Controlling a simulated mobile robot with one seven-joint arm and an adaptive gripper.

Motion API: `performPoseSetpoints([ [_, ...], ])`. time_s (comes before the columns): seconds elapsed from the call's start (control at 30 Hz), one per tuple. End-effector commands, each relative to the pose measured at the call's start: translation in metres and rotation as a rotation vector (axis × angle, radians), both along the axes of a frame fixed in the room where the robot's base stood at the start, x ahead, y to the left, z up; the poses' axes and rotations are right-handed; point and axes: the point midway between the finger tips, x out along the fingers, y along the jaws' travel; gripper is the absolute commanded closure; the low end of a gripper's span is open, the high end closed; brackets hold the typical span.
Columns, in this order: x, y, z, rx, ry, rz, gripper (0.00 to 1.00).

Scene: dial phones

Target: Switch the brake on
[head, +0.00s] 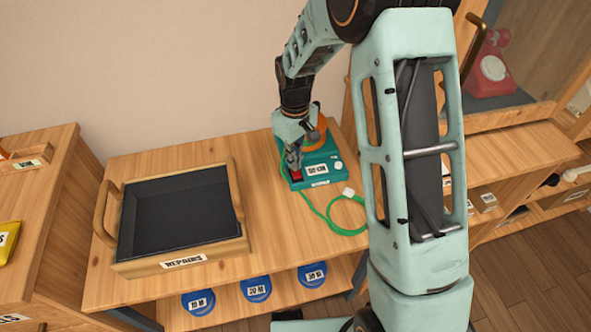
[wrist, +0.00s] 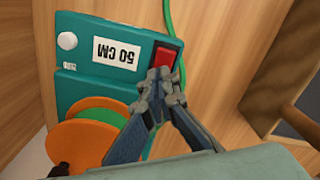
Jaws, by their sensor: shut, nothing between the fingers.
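A teal device (head: 321,172) with a "50 CM" label stands on the wooden table, right of the tray. A red rocker switch (wrist: 166,57) sits at one corner of its top, and in the head view the switch (head: 296,175) is partly hidden by my fingers. The device also has a white round knob (wrist: 67,41) and an orange disc (wrist: 82,146) beside a green one. My gripper (head: 293,163) is shut and empty, pointing down over the device. In the wrist view its fingertips (wrist: 160,76) are right at the edge of the red switch; I cannot tell whether they touch it.
A dark tray with a wooden rim marked "REPAIRS" (head: 184,262) stands left of the device. A green cord (head: 330,224) loops on the table in front. Several blue round items (head: 256,289) sit on the shelf below. A red dial phone (head: 489,66) is behind, at right.

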Motion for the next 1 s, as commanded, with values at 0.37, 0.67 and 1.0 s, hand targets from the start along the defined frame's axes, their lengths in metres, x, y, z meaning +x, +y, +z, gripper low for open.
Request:
performPoseSetpoints([
  [0.37,0.001,0.0,0.036,0.001,-0.002,0.0,1.0],
  [0.67,0.001,0.0,0.059,0.001,-0.002,0.0,1.0],
  [1.0,0.001,0.0,0.062,0.001,-0.002,0.0,1.0],
])
